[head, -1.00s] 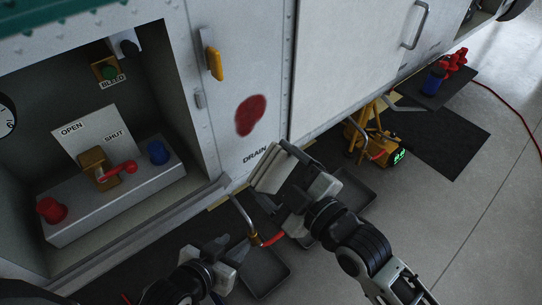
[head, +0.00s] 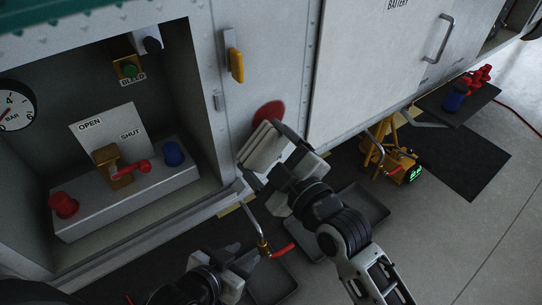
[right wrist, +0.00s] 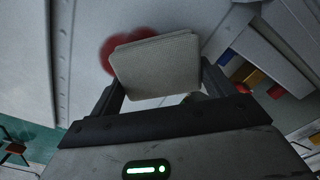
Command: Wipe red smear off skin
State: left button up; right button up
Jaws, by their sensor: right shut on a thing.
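The red smear (head: 268,112) is on the pale grey skin panel, between the open bay and the door. My right gripper (head: 278,165) is shut on a folded grey-beige cloth pad (head: 258,148), held just below the smear in the head view and overlapping its lower part. In the right wrist view the pad (right wrist: 158,68) sits between the fingers and hides part of the smear (right wrist: 112,50), which shows at its upper left. I cannot tell whether the pad touches the skin. My left gripper (head: 240,264) is low in the head view, its fingers apart and empty.
An open bay at left holds a red-handled valve (head: 130,171), a red knob (head: 63,205) and a blue knob (head: 173,154). A yellow handle (head: 236,66) juts out above the smear. A drain pipe with a red lever (head: 280,250), trays (head: 362,208) and a yellow unit (head: 400,165) stand below.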

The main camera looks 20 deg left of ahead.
aim_at(284, 143)
jog(key=shift+x, duration=0.9)
dwell(0.6)
jog(key=shift+w, duration=0.1)
jog(key=shift+w+d+b, duration=0.55)
jog(key=shift+w+d, duration=0.4)
jog(key=shift+w, duration=0.15)
jog(key=shift+w+d, duration=0.3)
jog(key=shift+w, duration=0.05)
jog(key=w+d+b, duration=0.1)
jog(key=w+d, duration=0.1)
jog(key=w, duration=0.1)
jog(key=shift+b, duration=0.4)
jog(key=shift+d+r, duration=0.1)
